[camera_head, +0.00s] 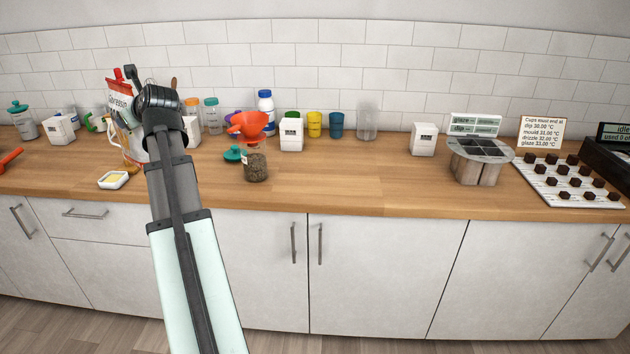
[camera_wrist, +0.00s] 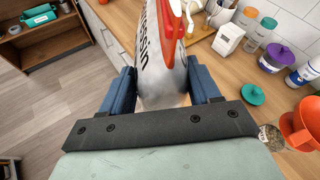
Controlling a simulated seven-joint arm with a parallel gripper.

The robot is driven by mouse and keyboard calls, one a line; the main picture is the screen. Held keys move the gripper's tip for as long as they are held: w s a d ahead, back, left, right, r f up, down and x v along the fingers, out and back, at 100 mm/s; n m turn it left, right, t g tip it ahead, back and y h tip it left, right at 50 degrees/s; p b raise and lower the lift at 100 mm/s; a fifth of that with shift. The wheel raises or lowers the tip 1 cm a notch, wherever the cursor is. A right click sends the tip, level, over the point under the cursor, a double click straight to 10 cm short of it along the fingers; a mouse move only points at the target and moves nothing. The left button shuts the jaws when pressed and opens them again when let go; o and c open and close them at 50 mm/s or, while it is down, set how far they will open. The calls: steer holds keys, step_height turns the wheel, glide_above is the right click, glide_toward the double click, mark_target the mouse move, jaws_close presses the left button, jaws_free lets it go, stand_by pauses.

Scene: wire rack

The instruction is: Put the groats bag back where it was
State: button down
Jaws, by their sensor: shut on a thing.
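The groats bag (camera_head: 119,93), pale silver with a red top and dark lettering only partly readable, is at the left of the head view. It also shows in the wrist view (camera_wrist: 160,55), between two blue fingers. My gripper (camera_wrist: 161,72) is shut on the bag, one finger on each side. In the head view my wrist hides part of the bag and the fingers. I cannot tell whether the bag touches the counter.
The wooden counter (camera_head: 370,185) has a white dish (camera_head: 114,180) near its front edge. An orange funnel (camera_head: 248,124), teal lid (camera_head: 234,154) and filled jar (camera_head: 256,167) stand right of my arm. White canisters and bottles line the back. The counter's middle front is clear.

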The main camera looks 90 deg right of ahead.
steer(key=s+d+r+m+g+h, duration=0.15)
steer(key=s+d, duration=0.25)
steer(key=s, duration=0.7)
steer(key=s+d+r+m+g+h, duration=0.1)
steer(key=s+d+r, duration=0.2)
steer(key=s, duration=0.8)
steer(key=s+d+r+m+g+h, duration=0.15)
steer(key=s+d, duration=0.25)
steer(key=s, duration=0.7)
steer(key=s+d+f+m+g, duration=0.3)
steer(key=s+d+f, duration=0.8)
steer(key=s+f, duration=0.5)
step_height(320, 180, down, 9)
steer(key=shift+s+d+r+h, duration=0.15)
steer(key=shift+s+d+h, duration=0.05)
steer(key=shift+s+h, duration=0.1)
steer(key=shift+c, duration=1.2)
jaws_free()
